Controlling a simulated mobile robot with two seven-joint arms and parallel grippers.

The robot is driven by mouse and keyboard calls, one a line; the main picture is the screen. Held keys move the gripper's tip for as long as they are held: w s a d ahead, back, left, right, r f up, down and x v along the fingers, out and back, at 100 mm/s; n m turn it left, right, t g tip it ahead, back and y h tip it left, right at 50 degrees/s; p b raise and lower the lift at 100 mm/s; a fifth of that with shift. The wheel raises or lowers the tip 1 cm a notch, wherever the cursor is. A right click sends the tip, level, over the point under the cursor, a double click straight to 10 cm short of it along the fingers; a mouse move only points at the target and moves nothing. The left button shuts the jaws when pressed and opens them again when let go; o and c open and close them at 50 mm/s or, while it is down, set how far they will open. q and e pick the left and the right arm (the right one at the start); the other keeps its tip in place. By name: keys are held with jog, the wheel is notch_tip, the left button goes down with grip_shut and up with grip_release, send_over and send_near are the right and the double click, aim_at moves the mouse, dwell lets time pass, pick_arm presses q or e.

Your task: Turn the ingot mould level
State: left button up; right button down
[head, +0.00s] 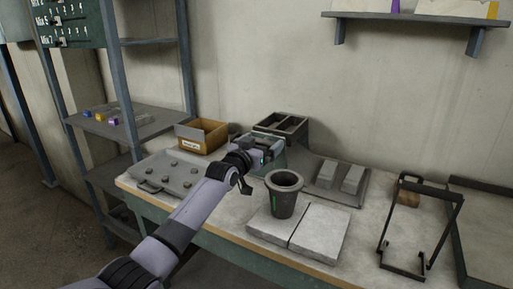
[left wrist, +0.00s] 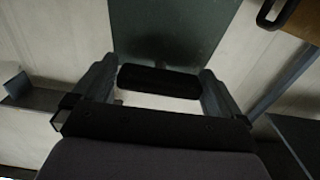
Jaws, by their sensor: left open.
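In the left wrist view my left gripper (left wrist: 159,88) is open, with a finger at each side. A black bar (left wrist: 158,82) spans the gap between the fingers; I cannot tell whether they touch it. My right gripper is not in view.
A dark crucible (head: 285,197) stands on pale slabs (head: 318,232) right of my left arm. A tray (head: 343,196) with two grey blocks lies behind it. A cardboard box (head: 201,136), a knobbed plate (head: 165,177) and a dark standing frame (head: 384,247) are also on the bench.

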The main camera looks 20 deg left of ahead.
pick_arm(q)
jog(key=s, duration=0.7)
jog(key=shift+a, duration=0.3)
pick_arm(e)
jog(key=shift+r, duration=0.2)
